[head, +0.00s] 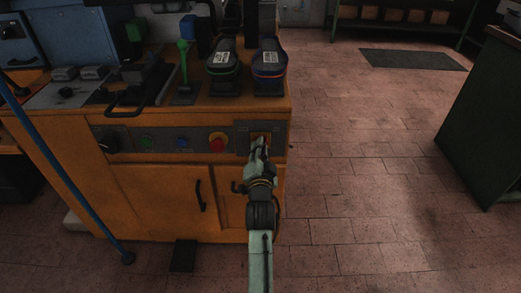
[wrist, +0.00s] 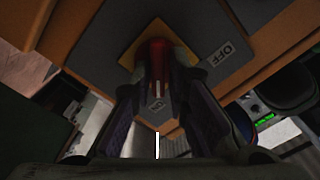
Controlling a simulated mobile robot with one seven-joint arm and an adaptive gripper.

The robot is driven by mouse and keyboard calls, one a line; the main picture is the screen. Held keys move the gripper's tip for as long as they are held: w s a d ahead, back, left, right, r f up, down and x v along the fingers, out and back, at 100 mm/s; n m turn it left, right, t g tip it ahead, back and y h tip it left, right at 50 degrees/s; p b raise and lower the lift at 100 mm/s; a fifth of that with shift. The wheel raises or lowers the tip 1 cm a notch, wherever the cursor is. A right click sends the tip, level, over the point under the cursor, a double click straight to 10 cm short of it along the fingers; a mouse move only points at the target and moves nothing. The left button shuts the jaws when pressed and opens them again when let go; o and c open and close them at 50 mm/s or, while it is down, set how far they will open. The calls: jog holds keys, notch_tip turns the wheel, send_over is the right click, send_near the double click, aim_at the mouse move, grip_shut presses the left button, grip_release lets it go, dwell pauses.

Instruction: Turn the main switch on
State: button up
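The main switch has a red handle (wrist: 156,52) on a yellow plate (wrist: 128,57), set in a dark panel. An "OFF" label (wrist: 221,54) sits right of it in the wrist view. A second small label (wrist: 157,104), hard to read, lies below it, and the handle's white mark points toward that label. My gripper (wrist: 158,76) has one finger on each side of the handle, close against it, and appears shut on it. In the head view my gripper (head: 259,147) is at the right end of the orange cabinet's front panel, covering most of the switch.
Left of the switch on the panel are a red button (head: 217,142), a blue button (head: 182,142), a green button (head: 146,141) and a black knob (head: 111,140). Two pedal-like devices (head: 222,66) (head: 269,66) stand on the cabinet top. The floor (head: 350,195) to the right is clear.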

jog(key=o, duration=0.3)
jog(key=shift+f, duration=0.1)
jog(key=shift+s, duration=0.1)
jog(key=s, duration=0.7)
jog(key=shift+s, duration=0.2)
